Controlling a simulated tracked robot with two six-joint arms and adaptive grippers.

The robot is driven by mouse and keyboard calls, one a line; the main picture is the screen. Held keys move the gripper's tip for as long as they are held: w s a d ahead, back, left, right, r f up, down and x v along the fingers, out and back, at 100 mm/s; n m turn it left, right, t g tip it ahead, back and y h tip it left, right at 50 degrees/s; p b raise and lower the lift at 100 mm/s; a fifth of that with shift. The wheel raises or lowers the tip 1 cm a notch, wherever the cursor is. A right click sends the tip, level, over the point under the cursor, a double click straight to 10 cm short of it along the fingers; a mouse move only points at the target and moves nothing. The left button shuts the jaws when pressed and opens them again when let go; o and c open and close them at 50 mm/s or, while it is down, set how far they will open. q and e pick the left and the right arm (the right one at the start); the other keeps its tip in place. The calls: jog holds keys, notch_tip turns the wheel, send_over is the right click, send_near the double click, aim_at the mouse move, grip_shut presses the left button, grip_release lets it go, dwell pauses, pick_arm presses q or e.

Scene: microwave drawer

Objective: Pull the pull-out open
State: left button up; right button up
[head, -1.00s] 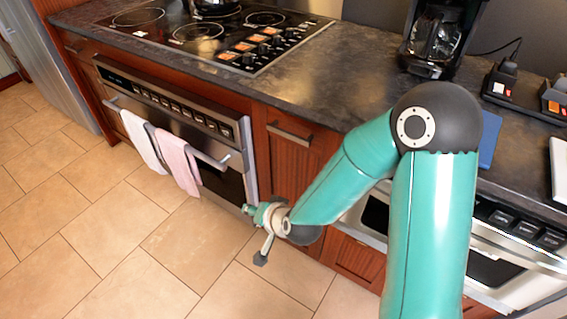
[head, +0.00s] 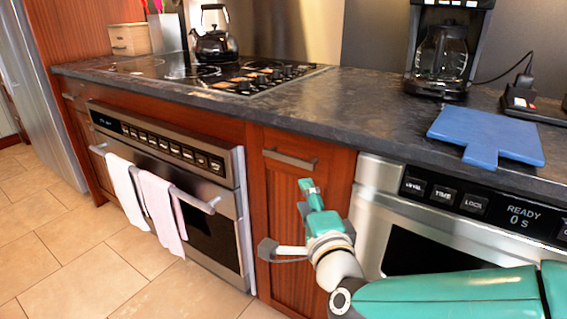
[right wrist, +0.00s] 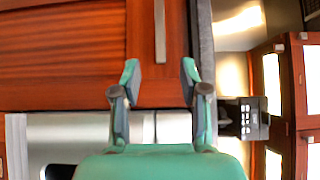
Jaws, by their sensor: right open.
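The pull-out is the narrow red-wood cabinet front (head: 332,172) between the oven and the microwave drawer, and its front looks flush with the cabinets. Its metal bar handle (head: 290,159) lies across the top; in the right wrist view the handle (right wrist: 160,30) stands upright in the picture, beyond the fingers. My right gripper (head: 288,215) is open and empty in front of the pull-out, below the handle and apart from it. In the right wrist view the open gripper (right wrist: 160,76) has its fingers on either side of the handle's line. My left gripper is not in view.
The oven (head: 215,160) with towels (head: 160,210) on its bar is at left. The steel microwave drawer (head: 375,205) is at right, behind my right arm. The dark countertop (head: 370,115) overhangs above, with a blue board (head: 485,135). The floor at left is clear.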

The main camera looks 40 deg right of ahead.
aim_at(289, 161)
jog(key=p+x, duration=0.2)
jog(key=x, duration=1.3)
jog(key=shift+w+f, duration=0.1)
jog(key=shift+w, duration=0.3)
grip_shut()
